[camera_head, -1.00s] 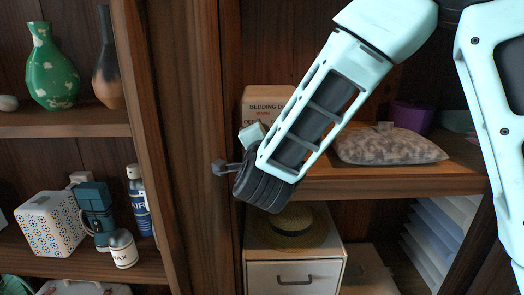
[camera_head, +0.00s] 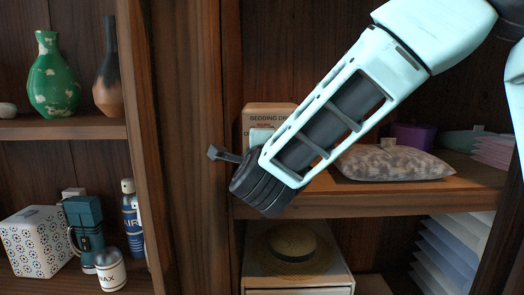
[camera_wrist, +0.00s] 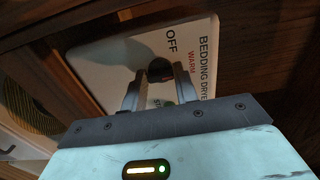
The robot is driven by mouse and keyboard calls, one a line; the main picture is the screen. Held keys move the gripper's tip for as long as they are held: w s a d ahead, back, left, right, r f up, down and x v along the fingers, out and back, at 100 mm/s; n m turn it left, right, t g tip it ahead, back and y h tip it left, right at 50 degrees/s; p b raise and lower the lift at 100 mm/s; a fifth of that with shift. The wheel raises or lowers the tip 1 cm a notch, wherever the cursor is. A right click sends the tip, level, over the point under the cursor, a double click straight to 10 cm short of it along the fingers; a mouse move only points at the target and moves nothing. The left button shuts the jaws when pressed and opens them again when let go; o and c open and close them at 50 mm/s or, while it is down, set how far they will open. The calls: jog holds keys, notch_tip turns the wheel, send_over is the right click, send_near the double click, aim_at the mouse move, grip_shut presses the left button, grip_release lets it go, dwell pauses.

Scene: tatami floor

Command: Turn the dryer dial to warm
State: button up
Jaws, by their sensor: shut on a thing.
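The bedding dryer (camera_head: 270,112) is a pale box on the cabinet shelf, partly hidden behind my arm. The dial's pointer is hidden or too dark to read. In the head view my wrist covers the dial and fingers.
A patterned cushion (camera_head: 390,163) lies right of the dryer. A wooden post (camera_head: 190,150) stands close on the left. Below are a straw hat (camera_head: 292,248) and stacked pale sheets (camera_head: 450,250). Left shelves hold a green vase (camera_head: 54,80), a brown vase (camera_head: 108,80) and bottles.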

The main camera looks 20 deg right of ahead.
jog(key=o, duration=1)
jog(key=shift+c, duration=0.2)
jog(key=p+v, duration=0.1)
jog(key=v, duration=1.6)
jog(key=shift+s, duration=0.2)
